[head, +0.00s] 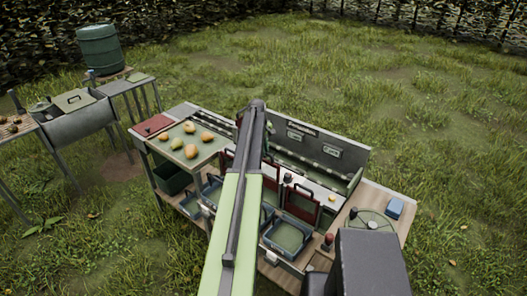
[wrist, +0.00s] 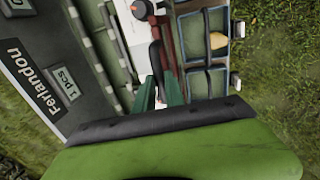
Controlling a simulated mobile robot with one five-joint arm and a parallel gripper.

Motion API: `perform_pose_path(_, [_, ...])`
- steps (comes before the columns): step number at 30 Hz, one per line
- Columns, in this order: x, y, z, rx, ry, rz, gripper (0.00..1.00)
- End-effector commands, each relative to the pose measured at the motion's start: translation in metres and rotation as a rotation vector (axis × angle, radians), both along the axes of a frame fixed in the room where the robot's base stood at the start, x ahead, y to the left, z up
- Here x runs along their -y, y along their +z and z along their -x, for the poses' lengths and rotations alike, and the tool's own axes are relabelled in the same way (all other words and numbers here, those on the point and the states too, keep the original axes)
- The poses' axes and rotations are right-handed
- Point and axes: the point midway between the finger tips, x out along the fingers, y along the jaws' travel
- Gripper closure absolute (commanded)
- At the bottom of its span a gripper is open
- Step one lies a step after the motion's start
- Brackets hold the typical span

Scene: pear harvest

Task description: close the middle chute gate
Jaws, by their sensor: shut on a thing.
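In the head view my arm covers my gripper and most of the middle gate. The right chute gate (head: 302,203) is a dark red panel with a dark frame, standing to the right of my arm. The left gate (head: 228,159) shows partly, to the left of my arm.
Blue trays (head: 288,237) sit in front of the gates; one holds a yellow pear (wrist: 218,40). A grey sign panel (head: 322,147) stands behind the chutes. Several pears (head: 191,128) lie on the left tabletop. A blue block (head: 395,208) lies at right.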

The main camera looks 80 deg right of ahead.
Motion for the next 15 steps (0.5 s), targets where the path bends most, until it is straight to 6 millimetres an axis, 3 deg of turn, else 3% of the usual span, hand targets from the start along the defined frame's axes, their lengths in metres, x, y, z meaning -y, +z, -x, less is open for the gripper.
perform_pose_path(8, [-0.002,-0.002,-0.001,0.001,0.001,-0.005,1.0])
perform_pose_path(15, [-0.002,-0.036,-0.001,0.001,0.001,-0.005,1.0])
